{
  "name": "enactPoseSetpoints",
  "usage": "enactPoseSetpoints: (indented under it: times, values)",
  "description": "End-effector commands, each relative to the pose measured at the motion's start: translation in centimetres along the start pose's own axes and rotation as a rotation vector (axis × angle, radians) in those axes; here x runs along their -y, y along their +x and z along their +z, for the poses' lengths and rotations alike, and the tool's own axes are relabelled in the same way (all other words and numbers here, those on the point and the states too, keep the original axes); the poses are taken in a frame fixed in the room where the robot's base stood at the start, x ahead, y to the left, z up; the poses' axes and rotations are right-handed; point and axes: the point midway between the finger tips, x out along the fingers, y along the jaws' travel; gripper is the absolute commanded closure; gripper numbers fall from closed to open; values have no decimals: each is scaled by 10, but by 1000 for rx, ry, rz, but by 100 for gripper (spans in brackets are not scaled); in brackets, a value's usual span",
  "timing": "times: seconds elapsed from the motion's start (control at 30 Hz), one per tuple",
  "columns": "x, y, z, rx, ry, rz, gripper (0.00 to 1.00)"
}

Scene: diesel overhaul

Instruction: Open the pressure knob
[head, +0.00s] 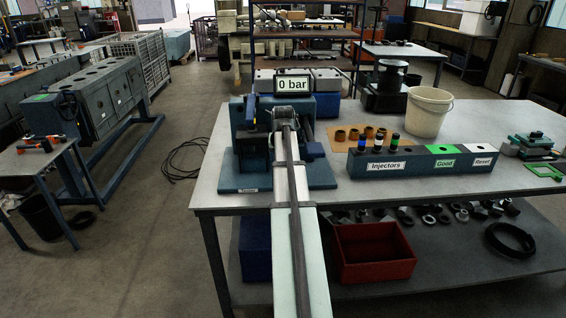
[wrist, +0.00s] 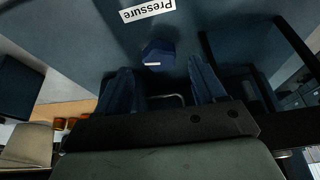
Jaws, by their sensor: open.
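The pressure knob (wrist: 157,54) is a small dark blue faceted knob with a light mark, on a blue panel in the wrist view. A white "Pressure" label (wrist: 147,11) appears upside down just above it. My gripper (wrist: 162,80) is open. Its two blue fingers point toward the panel, one to each side of the knob's line, with the knob showing just beyond the gap. I cannot tell any contact. In the head view, my gripper (head: 291,113) is at the blue tester (head: 243,172), under a "0 bar" display (head: 292,85). My arm hides the knob there.
Right of the tester on the bench (head: 380,195) stand an injector rack (head: 405,164) with "Injectors", "Good" and "Reset" labels, several brass rings (head: 367,133) and a white bucket (head: 429,112). A red bin (head: 371,252) is on the shelf below. The bench's front middle is clear.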

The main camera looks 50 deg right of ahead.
Motion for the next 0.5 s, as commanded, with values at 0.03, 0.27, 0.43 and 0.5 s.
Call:
enactPoseSetpoints:
  times: [0.03, 0.27, 0.43, 0.5]
  values:
    - [0, 7, 0, 1, 0, 0, 31]
    - [0, 27, 0, 0, 0, 0, 31]
    - [0, 32, 0, -1, 0, 0, 31]
    - [0, 33, 0, -1, 0, 0, 31]
